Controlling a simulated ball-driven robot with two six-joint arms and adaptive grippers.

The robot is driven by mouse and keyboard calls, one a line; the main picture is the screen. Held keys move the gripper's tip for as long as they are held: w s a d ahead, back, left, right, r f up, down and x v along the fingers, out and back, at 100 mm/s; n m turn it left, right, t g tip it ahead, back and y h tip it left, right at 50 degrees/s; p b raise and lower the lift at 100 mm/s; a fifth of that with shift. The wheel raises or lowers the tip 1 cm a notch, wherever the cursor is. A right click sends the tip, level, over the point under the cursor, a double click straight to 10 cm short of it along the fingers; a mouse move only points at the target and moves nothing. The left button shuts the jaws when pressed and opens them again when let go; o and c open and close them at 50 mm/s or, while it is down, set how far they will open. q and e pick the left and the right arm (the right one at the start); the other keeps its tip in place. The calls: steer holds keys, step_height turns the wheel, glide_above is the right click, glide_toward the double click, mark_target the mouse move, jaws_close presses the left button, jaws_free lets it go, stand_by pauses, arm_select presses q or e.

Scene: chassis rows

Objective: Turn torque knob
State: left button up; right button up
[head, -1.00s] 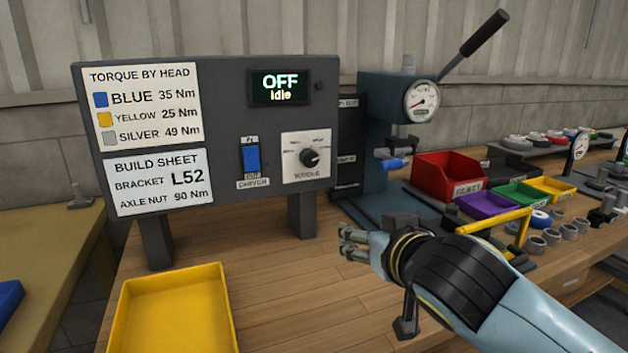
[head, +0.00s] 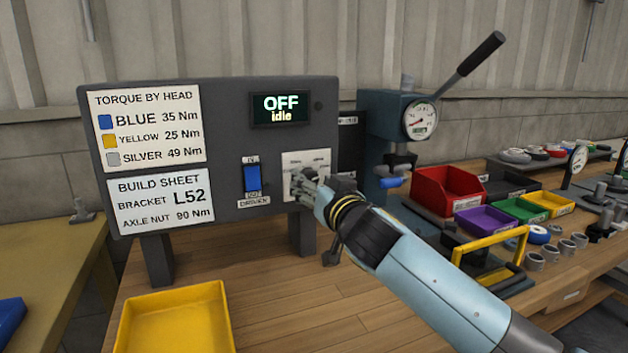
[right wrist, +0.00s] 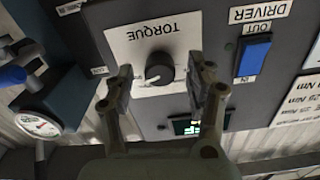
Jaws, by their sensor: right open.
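The torque knob (right wrist: 159,68) is a dark round dial on a white plate marked TORQUE (right wrist: 150,40). In the right wrist view it lies between the two fingers of my open right gripper (right wrist: 161,85), and I see no finger clearly touching it. In the head view my right gripper (head: 300,185) is in front of the white dial plate (head: 318,160) and hides the knob. The grey control panel (head: 225,120) has a display (head: 281,109) reading OFF, idle. My left gripper is not in view.
A blue driver switch (head: 252,178) sits left of the dial plate. A press (head: 400,130) with a gauge and lever stands right of the panel. A yellow tray (head: 175,320) is in front of the panel. Red (head: 448,192) and other coloured bins are at the right.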

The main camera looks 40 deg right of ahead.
steer(key=shift+w, duration=0.2)
jaws_close()
stand_by(0.3)
